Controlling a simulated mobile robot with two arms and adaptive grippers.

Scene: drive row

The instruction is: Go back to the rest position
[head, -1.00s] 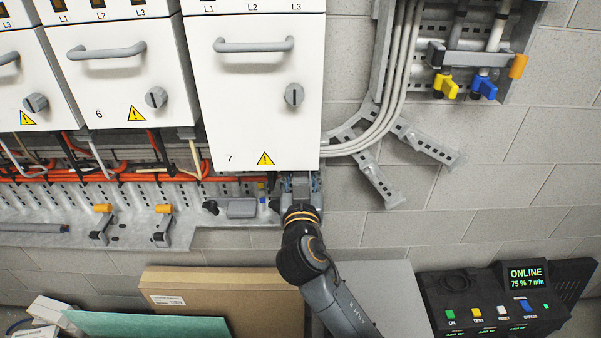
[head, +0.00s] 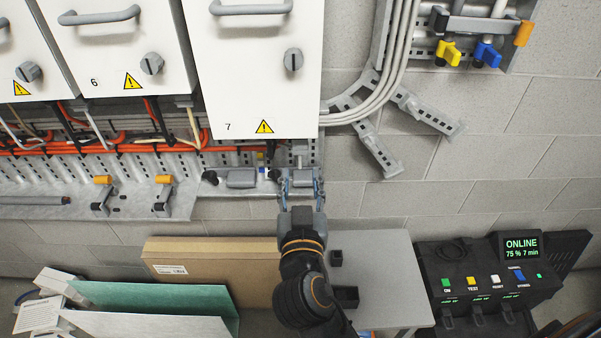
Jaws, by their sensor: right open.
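My right gripper (head: 301,183) is in the middle of the head view, just below the drive cabinet marked 7 (head: 258,90). Its two fingers point up towards the metal rail (head: 225,195) and stand apart, with nothing visible between them. A grey fitting on the rail lies close to the left finger; I cannot tell whether they touch. My right arm comes up from the bottom of the view. My left gripper is not in view.
A grey table (head: 385,270) with small black holders (head: 346,295) stands below the gripper. A cardboard box (head: 215,262) and a green panel (head: 155,298) lean at left. A black power unit (head: 480,300) reading ONLINE is at right.

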